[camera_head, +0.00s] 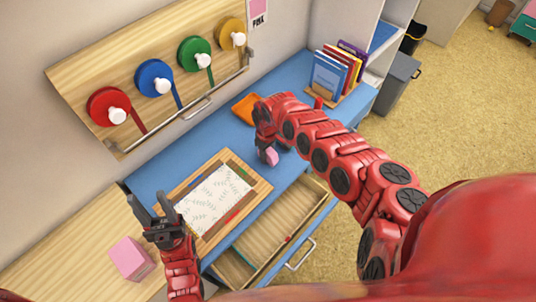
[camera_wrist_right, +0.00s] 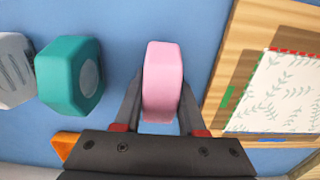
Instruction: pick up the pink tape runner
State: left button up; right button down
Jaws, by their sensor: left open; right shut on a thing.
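The pink tape runner (camera_wrist_right: 162,82) is a rounded pink block between the two fingers of my right gripper (camera_wrist_right: 160,85), which is shut on it. In the head view the pink tape runner (camera_head: 272,157) shows just beside my right gripper (camera_head: 268,154), over the blue desk. I cannot tell whether it touches the desk. My left gripper (camera_head: 151,203) is open and empty, left of the wooden framed board.
A teal block (camera_wrist_right: 70,75) and a grey block (camera_wrist_right: 13,70) lie left of the tape runner. The framed board (camera_head: 256,187) with patterned paper lies on the desk (camera_head: 152,178). An open drawer (camera_head: 297,215), an orange item (camera_head: 244,108) and a pink cube (camera_head: 130,257) also show.

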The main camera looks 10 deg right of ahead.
dwell(0.3)
jog(key=shift+w+r, duration=0.1)
jog(key=shift+r, duration=0.45)
jog(key=shift+d+r+b, duration=0.25)
jog(key=shift+r+b, duration=0.4)
jog(key=shift+r, duration=0.55)
jog(key=s, duration=0.1)
jog(key=s+p, duration=0.1)
jog(key=s, duration=0.1)
jog(key=shift+s+a+r, duration=0.3)
jog(key=shift+r, duration=0.1)
jog(key=s+p, duration=0.7)
jog(key=s+a+r+p, duration=0.1)
jog(key=s+p, duration=0.3)
jog(key=shift+s+p, duration=0.3)
jog(key=shift+s, duration=0.05)
jog(key=shift+s+p, duration=0.3)
jog(key=shift+s+f, duration=0.1)
jog(key=shift+a, duration=0.1)
